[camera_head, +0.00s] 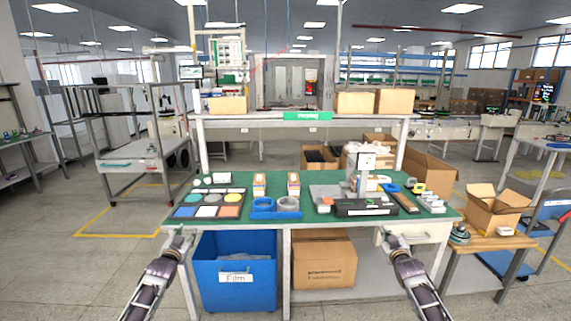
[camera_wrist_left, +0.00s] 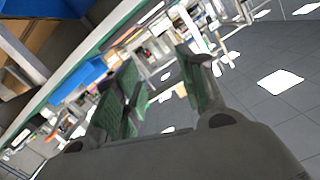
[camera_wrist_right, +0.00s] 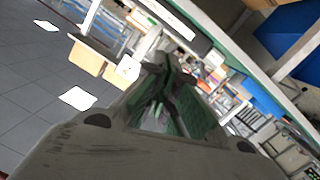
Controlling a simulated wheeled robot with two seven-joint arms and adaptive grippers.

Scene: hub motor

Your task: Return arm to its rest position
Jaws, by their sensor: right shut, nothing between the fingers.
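My left gripper (camera_head: 178,238) is in front of the table's left front corner in the head view. In the left wrist view its two green-padded fingers (camera_wrist_left: 160,85) stand apart with nothing between them, so it is open and empty. My right gripper (camera_head: 393,240) is in front of the table's right part, by the white drawer. In the right wrist view its fingers (camera_wrist_right: 165,85) come together at the tips, with nothing held. Both arms reach forward from the bottom of the head view, and both grippers are clear of the tabletop.
The green worktable (camera_head: 310,228) holds colored pads, two small boxes, a blue tray (camera_head: 262,214) with rings, and a black device (camera_head: 365,207). A blue bin (camera_head: 236,285) and a cardboard box (camera_head: 324,262) sit underneath. A wooden side table (camera_head: 490,241) stands at right. Floor is open at left.

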